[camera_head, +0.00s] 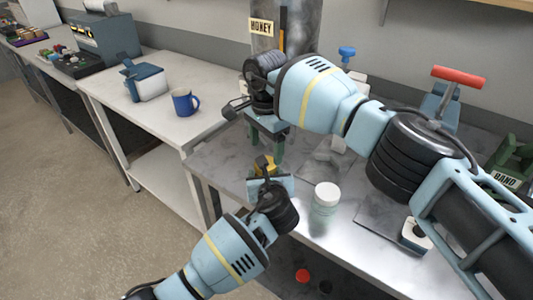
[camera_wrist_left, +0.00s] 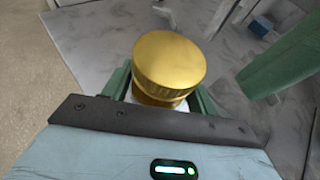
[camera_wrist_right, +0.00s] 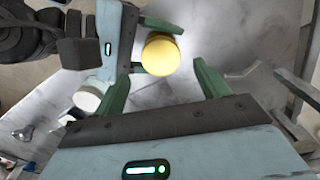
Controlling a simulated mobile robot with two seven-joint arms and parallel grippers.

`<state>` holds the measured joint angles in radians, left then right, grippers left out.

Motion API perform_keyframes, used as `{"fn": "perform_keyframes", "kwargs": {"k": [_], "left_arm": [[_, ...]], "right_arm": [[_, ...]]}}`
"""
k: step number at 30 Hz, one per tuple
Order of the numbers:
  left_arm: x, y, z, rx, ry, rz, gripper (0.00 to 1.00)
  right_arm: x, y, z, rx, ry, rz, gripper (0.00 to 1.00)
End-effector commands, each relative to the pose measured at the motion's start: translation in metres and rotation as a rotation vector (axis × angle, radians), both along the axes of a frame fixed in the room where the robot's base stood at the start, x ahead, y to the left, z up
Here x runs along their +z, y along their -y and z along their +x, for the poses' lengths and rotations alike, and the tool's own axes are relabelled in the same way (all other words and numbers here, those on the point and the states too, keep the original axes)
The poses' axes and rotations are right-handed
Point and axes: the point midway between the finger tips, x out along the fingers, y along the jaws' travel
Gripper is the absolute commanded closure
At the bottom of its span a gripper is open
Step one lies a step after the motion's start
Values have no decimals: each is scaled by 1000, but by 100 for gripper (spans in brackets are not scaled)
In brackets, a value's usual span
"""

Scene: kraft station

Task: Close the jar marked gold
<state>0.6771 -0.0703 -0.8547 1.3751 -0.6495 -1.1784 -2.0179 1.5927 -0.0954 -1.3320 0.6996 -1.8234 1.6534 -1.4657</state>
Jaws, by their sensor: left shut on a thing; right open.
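A jar with a ribbed gold lid (camera_wrist_left: 170,62) stands between the green fingers of my left gripper (camera_wrist_left: 165,100), which is shut on it below the lid. The gold lid sits on top; a narrower gold band shows under it, and I cannot tell whether it is tight. The jar body is mostly hidden. In the head view the gold lid (camera_head: 262,165) shows at my left gripper (camera_head: 267,178). My right gripper (camera_head: 265,143) is open and empty, above the lid and pointing down. In the right wrist view the gold lid (camera_wrist_right: 160,55) lies ahead, between and beyond its fingers (camera_wrist_right: 165,80).
A white-lidded jar (camera_head: 326,203) stands on the grey table to the right. A blue mug (camera_head: 185,103) is on the white table at left. A red-handled tool (camera_head: 458,77) and a green holder (camera_head: 512,160) are at right. A MONEY sign (camera_head: 262,27) is at the back.

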Motion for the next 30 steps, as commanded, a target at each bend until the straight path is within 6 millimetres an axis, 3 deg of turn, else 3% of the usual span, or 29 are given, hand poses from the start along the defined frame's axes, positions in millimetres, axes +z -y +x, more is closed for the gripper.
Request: {"fn": "perform_keyframes", "kwargs": {"k": [10, 21, 30], "left_arm": [[0, 3, -1, -5, 0, -3, 100], [1, 4, -1, -7, 2, -4, 100], [1, 4, -1, -7, 2, -5, 100]], "right_arm": [[1, 1, 1, 8, 0, 0, 30], [33, 0, 1, 257, 0, 0, 30], [35, 0, 0, 277, 0, 0, 30]]}}
